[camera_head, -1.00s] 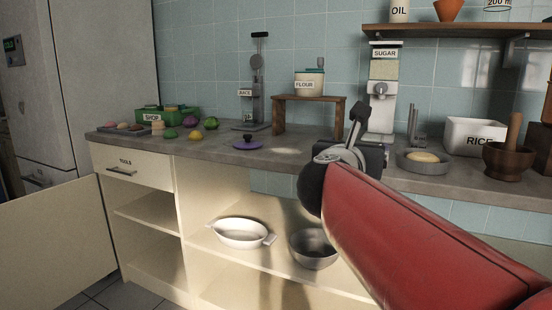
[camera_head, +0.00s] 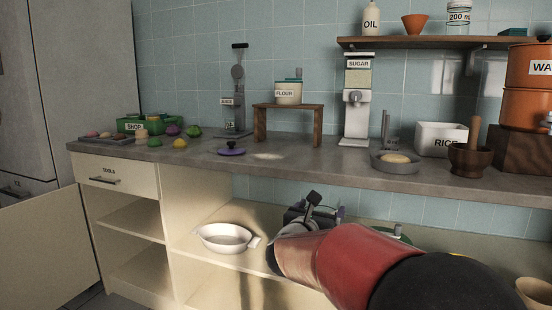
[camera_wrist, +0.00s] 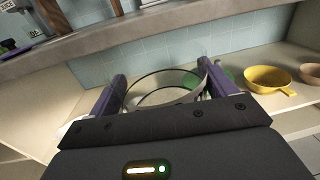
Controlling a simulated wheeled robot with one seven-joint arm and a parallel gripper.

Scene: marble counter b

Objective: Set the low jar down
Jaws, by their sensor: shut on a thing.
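The low jar (camera_wrist: 165,92) is clear glass with a round rim. In the wrist view it sits between the two fingers of my gripper (camera_wrist: 163,80), which is shut on it. In the head view my gripper (camera_head: 318,212) is below the counter top, in front of the open shelf space. My arm and gripper hide the jar there. I cannot tell whether the jar's base touches the shelf (camera_wrist: 268,118).
A white oval dish (camera_head: 224,238) stands on the shelf left of my gripper. A yellow pan (camera_wrist: 268,79) and a brown bowl (camera_wrist: 310,72) are at the right in the wrist view. Something green (camera_wrist: 222,75) shows behind the jar. The counter edge (camera_head: 300,172) runs overhead.

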